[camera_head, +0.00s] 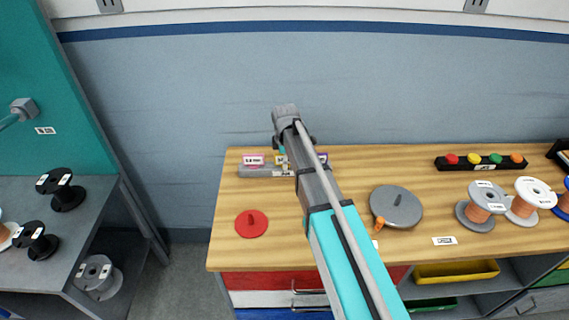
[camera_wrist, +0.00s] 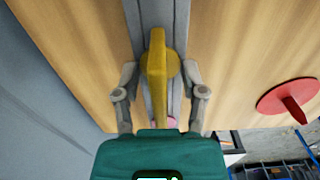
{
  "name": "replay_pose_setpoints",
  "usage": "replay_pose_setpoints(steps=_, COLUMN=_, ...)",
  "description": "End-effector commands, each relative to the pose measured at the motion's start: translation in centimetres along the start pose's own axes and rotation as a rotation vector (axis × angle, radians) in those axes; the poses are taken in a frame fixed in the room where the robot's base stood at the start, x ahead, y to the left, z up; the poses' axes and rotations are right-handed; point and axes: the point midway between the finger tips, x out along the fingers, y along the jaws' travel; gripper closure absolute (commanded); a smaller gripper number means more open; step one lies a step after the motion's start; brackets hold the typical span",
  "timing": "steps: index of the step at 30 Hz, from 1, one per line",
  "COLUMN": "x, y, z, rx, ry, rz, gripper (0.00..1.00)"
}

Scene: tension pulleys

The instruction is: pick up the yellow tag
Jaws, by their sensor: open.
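The yellow tag (camera_wrist: 157,75) stands on a grey rail (camera_wrist: 167,15) on the wooden bench. From above it shows as a narrow upright plate on a round base. My gripper (camera_wrist: 160,88) is open, with one finger on each side of the tag and a visible gap to it on both sides. In the head view, a small part of the yellow tag (camera_head: 281,160) shows on the grey rail (camera_head: 258,171), beside my arm. My gripper there is mostly hidden by my wrist and arm.
A pink tag (camera_head: 254,159) stands left of the yellow one, and a purple tag (camera_head: 322,157) right of it. A red disc (camera_head: 251,223) and a grey disc (camera_head: 397,206) lie nearer the front. Spools (camera_head: 485,202) and a black strip with coloured knobs (camera_head: 480,162) are right.

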Motion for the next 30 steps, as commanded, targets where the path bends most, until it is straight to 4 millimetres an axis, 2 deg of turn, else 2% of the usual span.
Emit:
replay_pose_setpoints(steps=16, x=-0.01, y=0.00, z=0.01, rx=0.000, ry=0.000, rz=0.000, gripper=0.46)
replay_pose_setpoints(steps=17, x=-0.01, y=0.00, z=0.01, rx=0.000, ry=0.000, rz=0.000, gripper=0.49)
replay_pose_setpoints(steps=25, x=-0.01, y=0.00, z=0.03, rx=0.000, ry=0.000, rz=0.000, gripper=1.00)
replay_pose_setpoints(steps=30, x=0.00, y=0.00, z=0.04, rx=0.000, ry=0.000, rz=0.000, gripper=1.00)
